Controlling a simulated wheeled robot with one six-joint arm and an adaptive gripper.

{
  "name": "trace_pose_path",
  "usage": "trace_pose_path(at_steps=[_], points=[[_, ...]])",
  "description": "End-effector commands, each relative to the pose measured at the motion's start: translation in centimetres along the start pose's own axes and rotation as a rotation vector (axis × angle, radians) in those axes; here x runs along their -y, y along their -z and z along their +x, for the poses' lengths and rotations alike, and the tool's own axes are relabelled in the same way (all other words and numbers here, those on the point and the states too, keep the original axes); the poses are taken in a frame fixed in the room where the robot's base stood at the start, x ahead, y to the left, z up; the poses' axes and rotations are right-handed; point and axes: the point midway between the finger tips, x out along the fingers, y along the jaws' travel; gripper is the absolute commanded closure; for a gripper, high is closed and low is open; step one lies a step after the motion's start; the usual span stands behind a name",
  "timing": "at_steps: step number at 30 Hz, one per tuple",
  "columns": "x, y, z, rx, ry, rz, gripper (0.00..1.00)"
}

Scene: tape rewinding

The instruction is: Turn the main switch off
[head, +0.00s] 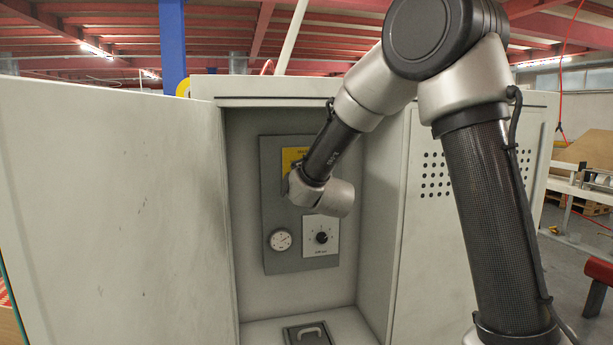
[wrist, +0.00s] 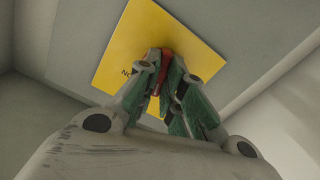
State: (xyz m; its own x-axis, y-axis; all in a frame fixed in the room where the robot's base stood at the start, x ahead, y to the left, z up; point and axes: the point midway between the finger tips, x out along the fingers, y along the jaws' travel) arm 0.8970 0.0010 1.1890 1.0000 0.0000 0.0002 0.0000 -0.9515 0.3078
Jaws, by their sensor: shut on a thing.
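The main switch shows as a yellow plate (head: 291,157) at the top of a grey panel inside an open cabinet. In the wrist view the yellow plate (wrist: 140,32) carries a red handle (wrist: 163,68). My gripper (wrist: 165,62) is shut on this red handle, with one finger on each side of it. Most of the handle is hidden between the fingers, so its turn position cannot be told. In the head view my wrist hides part of the plate, and the fingers cannot be made out.
Below the switch, the grey panel (head: 271,200) holds a round gauge (head: 280,240) and a white plate with a black knob (head: 322,237). The open cabinet door (head: 115,210) stands at the left. A hatch with a handle (head: 308,333) lies on the cabinet floor.

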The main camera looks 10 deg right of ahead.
Motion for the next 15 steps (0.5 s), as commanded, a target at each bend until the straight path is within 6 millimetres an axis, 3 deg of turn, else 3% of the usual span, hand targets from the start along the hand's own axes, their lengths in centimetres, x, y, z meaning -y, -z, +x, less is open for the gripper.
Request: trace_pose_path(at_steps=[15], points=[[0.08,-0.12,-0.03,0.002,0.001,-0.338,1.0]])
